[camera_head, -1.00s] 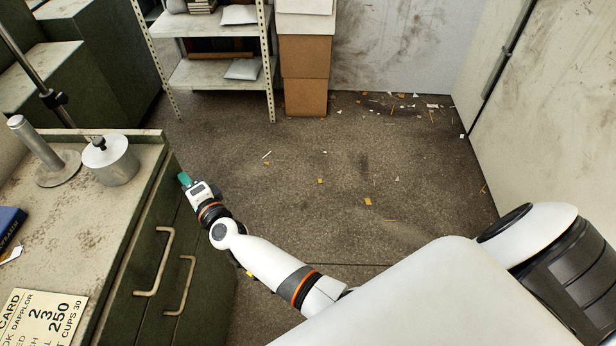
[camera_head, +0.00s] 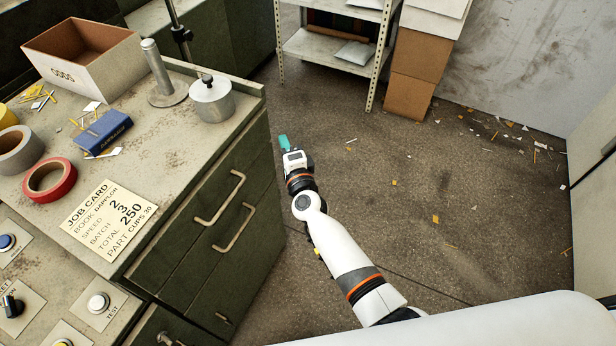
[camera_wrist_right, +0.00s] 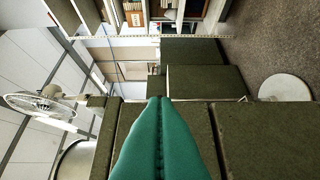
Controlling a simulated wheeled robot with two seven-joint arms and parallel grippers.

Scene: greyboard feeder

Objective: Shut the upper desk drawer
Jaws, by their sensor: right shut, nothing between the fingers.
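The desk's upper drawer (camera_head: 200,222) has a dark green front with a pale bar handle (camera_head: 220,199). I see no clear gap at its top edge in the head view, so I cannot tell how far out it stands. A lower drawer with a similar handle (camera_head: 236,228) is beneath it. My right gripper (camera_head: 283,143) is beside the far end of the drawer fronts, with its teal fingers shut and empty. The closed fingers fill the bottom middle of the right wrist view (camera_wrist_right: 158,105), in front of dark green panels. My left gripper is not in view.
The desk top (camera_head: 160,165) holds a metal canister (camera_head: 212,102), a job card (camera_head: 108,217), a blue book (camera_head: 102,133), tape rolls and an open box (camera_head: 85,65). Shelving (camera_head: 330,50) and cardboard boxes (camera_head: 412,85) stand behind. The floor to the right is mostly open, with scraps.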

